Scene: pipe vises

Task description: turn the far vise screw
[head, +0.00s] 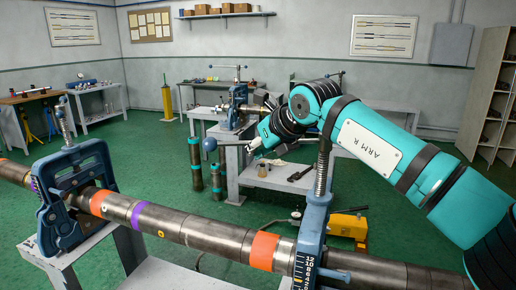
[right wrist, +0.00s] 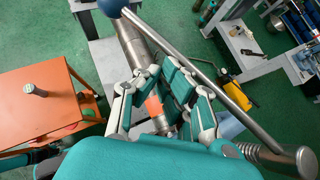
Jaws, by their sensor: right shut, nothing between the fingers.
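A blue pipe vise (head: 311,235) stands at the right of the head view, with a threaded upright screw (head: 322,172). Its bar handle ends in a dark blue ball (head: 210,145); in the right wrist view the steel bar (right wrist: 220,85) crosses diagonally from the ball to the screw top. My right gripper (head: 256,146) is beside this bar, its fingers (right wrist: 162,76) shut and empty. Contact with the bar cannot be told. A second blue vise (head: 75,195) with an upright screw (head: 64,118) clamps the pipe at left. A smaller vise (head: 238,105) sits on a bench farther back. My left gripper is not visible.
A long steel pipe (head: 205,235) with orange and purple bands runs across the front through both nearer vises. Dark cylinders (head: 196,165) and a yellow tool (head: 348,226) stand on the green floor. An orange-topped table (right wrist: 40,105) shows in the right wrist view.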

